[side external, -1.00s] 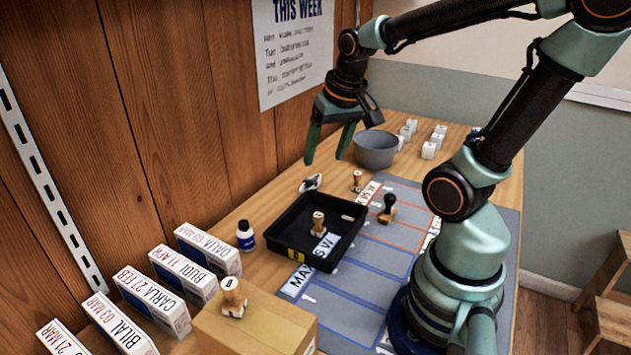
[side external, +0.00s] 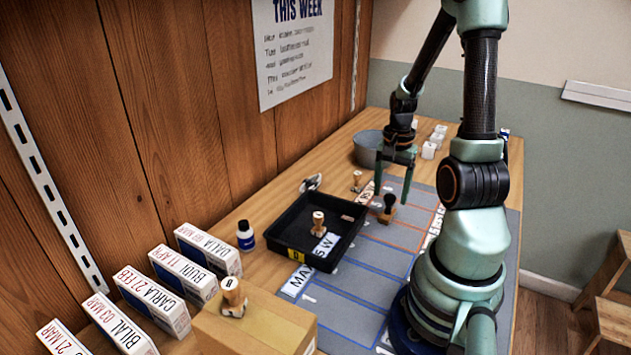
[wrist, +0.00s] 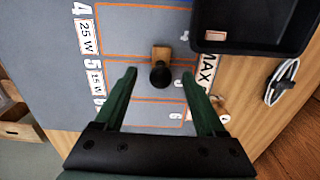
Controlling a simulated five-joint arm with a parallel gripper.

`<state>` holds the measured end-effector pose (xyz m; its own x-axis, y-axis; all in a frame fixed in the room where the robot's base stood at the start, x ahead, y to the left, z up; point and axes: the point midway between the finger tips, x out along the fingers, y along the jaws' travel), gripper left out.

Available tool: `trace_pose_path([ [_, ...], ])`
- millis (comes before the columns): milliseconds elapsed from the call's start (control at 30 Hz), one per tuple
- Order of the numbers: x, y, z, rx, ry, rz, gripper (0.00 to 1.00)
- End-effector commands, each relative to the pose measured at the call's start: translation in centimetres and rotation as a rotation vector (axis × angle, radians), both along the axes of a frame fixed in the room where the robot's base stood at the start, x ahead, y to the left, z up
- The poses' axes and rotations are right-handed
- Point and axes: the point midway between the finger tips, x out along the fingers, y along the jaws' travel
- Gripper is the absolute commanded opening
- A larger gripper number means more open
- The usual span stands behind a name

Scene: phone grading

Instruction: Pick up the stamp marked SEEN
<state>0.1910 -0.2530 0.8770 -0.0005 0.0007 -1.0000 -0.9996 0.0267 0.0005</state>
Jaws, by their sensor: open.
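A dark-handled stamp with a wooden base (side external: 389,216) stands on the grey mat beside the black tray; it also shows in the wrist view (wrist: 160,76). Other stamps with wooden handles stand in the tray (side external: 318,221), behind the tray (side external: 357,180) and on a cardboard box (side external: 233,295). I cannot read SEEN on any of them. My gripper (side external: 391,197) is open and points down over the dark-handled stamp. In the wrist view the dark knob lies between my fingertips (wrist: 160,73), touching neither in that picture.
The black tray (side external: 276,233) lies close to the left of my gripper. A grey bowl (side external: 367,147) and several white blocks (side external: 429,150) stand behind. A small bottle (side external: 245,236) and several labelled boxes (side external: 208,249) are at the left. The mat (side external: 350,300) has free room in front.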

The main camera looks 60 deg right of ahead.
Motion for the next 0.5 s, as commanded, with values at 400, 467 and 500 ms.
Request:
trace_pose_path([
  [400,0.1,0.7,-3.8,0.004,0.003,0.003,0.72],
  [467,0.1,0.7,-4.5,0.003,0.003,0.002,0.72],
  [500,0.1,0.7,-5.0,0.003,0.003,0.002,0.72],
])
